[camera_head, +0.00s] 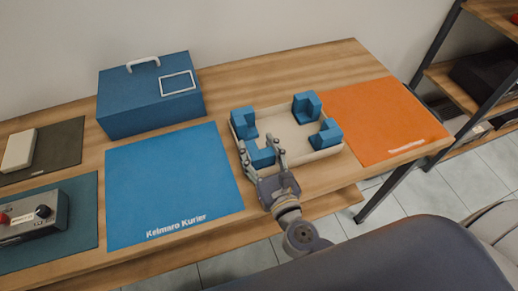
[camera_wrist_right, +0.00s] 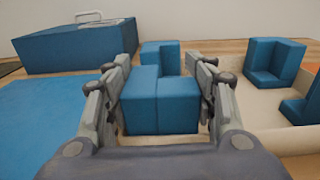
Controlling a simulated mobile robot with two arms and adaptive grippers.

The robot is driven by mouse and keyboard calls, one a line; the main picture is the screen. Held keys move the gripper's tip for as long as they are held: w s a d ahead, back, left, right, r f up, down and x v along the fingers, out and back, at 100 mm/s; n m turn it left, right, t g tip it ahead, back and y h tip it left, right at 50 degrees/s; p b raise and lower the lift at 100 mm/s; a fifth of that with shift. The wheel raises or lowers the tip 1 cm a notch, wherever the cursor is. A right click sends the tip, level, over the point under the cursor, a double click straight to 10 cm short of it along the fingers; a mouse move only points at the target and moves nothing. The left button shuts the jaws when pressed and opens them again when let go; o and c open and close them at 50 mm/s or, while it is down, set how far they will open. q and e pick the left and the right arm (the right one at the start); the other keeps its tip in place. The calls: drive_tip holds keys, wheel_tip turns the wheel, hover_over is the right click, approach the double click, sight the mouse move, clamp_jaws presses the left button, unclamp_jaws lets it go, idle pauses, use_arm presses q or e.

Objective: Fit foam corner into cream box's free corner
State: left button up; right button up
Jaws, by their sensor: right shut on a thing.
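The cream box (camera_head: 287,132) is a shallow open tray on the wooden table. Blue foam corners stand in its back left (camera_head: 243,123), back right (camera_head: 306,106) and front right (camera_head: 327,134) corners. My right gripper (camera_head: 262,158) is shut on another blue foam corner (camera_wrist_right: 160,102), its fingers on either side. This held piece is at the box's near left corner; whether it is seated on the floor or slightly raised I cannot tell. The fingers hide part of the box's near left walls. My left gripper is not in view.
A blue mat (camera_head: 172,185) lies left of the box and an orange mat (camera_head: 385,120) right of it. A blue case (camera_head: 150,96) with a handle stands behind left. A grey control box (camera_head: 30,216) is at far left. A shelf rack (camera_head: 470,85) stands at right.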

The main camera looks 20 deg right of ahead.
drive_tip(key=o, duration=0.8)
drive_tip(key=shift+f, duration=0.1)
drive_tip(key=shift+o, duration=0.2)
drive_tip(key=shift+s, duration=0.1)
drive_tip(key=s+b, duration=0.1)
drive_tip(key=s, duration=0.2)
drive_tip(key=s+b, duration=0.1)
drive_tip(key=s, duration=0.3)
drive_tip(key=s+b, duration=0.1)
drive_tip(key=s, duration=0.3)
drive_tip(key=shift+d+b, duration=0.25)
drive_tip(key=shift+b, duration=0.05)
drive_tip(key=shift+s, duration=0.4)
